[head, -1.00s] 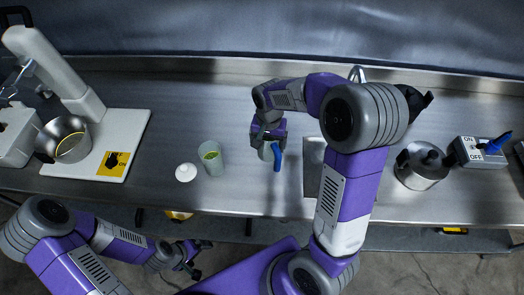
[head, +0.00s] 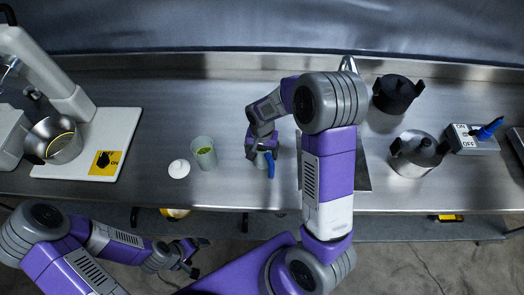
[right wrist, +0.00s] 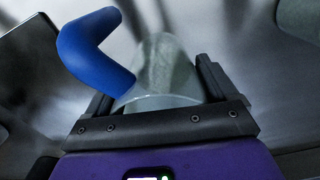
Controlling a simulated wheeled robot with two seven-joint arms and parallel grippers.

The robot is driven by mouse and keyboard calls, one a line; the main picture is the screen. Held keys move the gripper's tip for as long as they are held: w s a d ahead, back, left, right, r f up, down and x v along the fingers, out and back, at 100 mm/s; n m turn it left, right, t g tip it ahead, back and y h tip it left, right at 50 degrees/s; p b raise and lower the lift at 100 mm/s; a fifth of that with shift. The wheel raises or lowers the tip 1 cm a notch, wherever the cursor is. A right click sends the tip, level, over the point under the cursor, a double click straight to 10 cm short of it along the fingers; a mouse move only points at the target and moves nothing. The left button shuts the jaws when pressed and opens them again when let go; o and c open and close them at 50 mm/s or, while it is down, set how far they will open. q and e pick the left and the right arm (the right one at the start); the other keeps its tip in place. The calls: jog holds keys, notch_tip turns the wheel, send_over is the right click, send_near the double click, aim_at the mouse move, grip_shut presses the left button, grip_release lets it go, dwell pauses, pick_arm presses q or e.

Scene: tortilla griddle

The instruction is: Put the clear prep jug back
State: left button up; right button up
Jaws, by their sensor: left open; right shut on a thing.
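The clear prep jug (right wrist: 165,75) has a see-through body and a bent blue handle (right wrist: 95,48). My right gripper (head: 262,148) is shut on it, with one dark finger on each side in the right wrist view. In the head view the blue handle (head: 270,165) shows below the gripper, near the counter's front edge. Most of the jug body is hidden there by the gripper, and I cannot tell whether its base touches the counter. My left gripper (head: 188,256) is open and empty, in front of the counter and below its edge.
A clear cup with green contents (head: 203,153) and a white round thing (head: 179,168) stand left of the jug. To the right are a flat plate (head: 362,175), a lidded pot (head: 417,155), a black pot (head: 397,93) and a switch box (head: 473,138). The counter behind the cup is clear.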

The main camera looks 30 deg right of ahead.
jog(key=o, duration=1.3)
jog(key=shift+f, duration=0.1)
notch_tip(320, 180, up, 12)
jog(key=shift+r+p, duration=0.2)
jog(key=shift+p, duration=0.75)
